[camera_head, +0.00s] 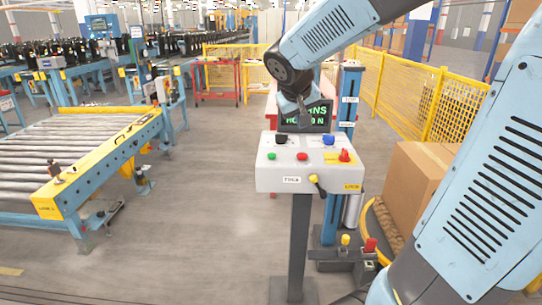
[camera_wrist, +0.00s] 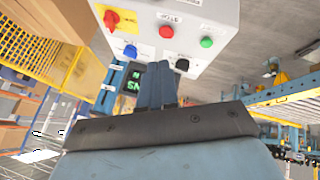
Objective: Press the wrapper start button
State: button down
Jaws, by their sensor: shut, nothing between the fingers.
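The grey control box (camera_head: 270,181) stands on a post in the middle of the head view. A green button (camera_head: 271,156) is at its left, with a red button (camera_head: 302,156) to the right. The green button also shows in the wrist view (camera_wrist: 207,42), where the box appears upside down. My gripper (camera_head: 303,123) is shut and empty, above the back of the box, in front of the dark screen. Its fingers in the wrist view (camera_wrist: 154,68) lie between the blue and black knobs in the picture. The green button is clear of the fingers.
A dark screen (camera_head: 320,117) with green text stands behind. A roller conveyor (camera_head: 75,145) is left; a carton (camera_head: 415,180) is right.

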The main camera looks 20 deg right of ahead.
jog(key=n+t+h, duration=0.1)
jog(key=n+t, duration=0.1)
send_over(270, 155)
notch_tip(270, 155, down, 5)
jog(key=shift+s+f, duration=0.1)
jog(key=shift+f, duration=0.1)
jog(key=shift+f, duration=4.3)
jog(key=shift+f, duration=0.1)
jog(key=shift+f, duration=0.25)
